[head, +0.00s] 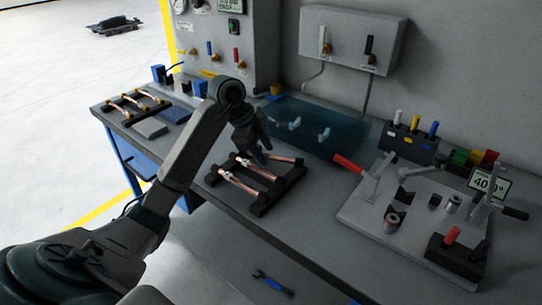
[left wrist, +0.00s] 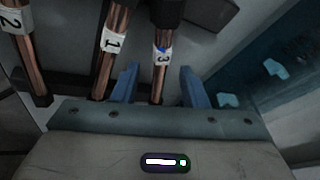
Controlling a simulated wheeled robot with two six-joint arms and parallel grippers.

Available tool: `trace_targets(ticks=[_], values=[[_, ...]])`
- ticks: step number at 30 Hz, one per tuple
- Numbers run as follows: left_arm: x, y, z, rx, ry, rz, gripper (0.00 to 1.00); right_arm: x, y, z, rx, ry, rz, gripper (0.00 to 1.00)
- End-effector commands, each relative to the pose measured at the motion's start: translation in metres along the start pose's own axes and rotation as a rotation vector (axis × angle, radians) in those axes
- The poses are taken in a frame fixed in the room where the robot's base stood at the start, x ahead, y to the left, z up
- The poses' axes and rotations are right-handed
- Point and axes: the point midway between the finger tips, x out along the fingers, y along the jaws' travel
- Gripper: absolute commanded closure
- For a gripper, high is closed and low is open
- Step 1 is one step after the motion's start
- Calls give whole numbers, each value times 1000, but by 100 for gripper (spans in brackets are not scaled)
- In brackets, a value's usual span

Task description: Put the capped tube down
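A dark rack (head: 262,208) on the bench holds copper tubes. In the left wrist view they are tube 2 (left wrist: 32,65), tube 1 (left wrist: 108,65) and tube 3 (left wrist: 160,80), with white number labels. My left gripper (head: 262,157) is low over the rack's far side. Its blue fingers (left wrist: 160,88) stand on both sides of tube 3, with a visible gap to each side, so it is open. Tube 3 also shows in the head view (head: 285,159), its left end hidden behind the gripper. I cannot make out which tube is capped. My right gripper is not in view.
A second rack (head: 136,107) with copper tubes lies at the bench's far left. A teal translucent mat (head: 310,128) with pale pieces lies behind the near rack. A clamp fixture plate (head: 375,218) with a red-handled lever (head: 348,164) stands to the right.

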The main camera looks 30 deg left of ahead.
Motion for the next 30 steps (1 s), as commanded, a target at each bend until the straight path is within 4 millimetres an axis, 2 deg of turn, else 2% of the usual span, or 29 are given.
trace_targets(ticks=[8, 14, 25, 30], values=[[4, 0, 0, 1, -1, 0, 60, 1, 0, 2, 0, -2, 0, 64], [4, 0, 0, 1, 0, 0, 100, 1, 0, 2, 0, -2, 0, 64], [2, 0, 0, 1, 0, -1, 100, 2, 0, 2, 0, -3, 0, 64], [-8, -3, -4, 2, 0, -3, 100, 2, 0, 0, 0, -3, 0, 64]])
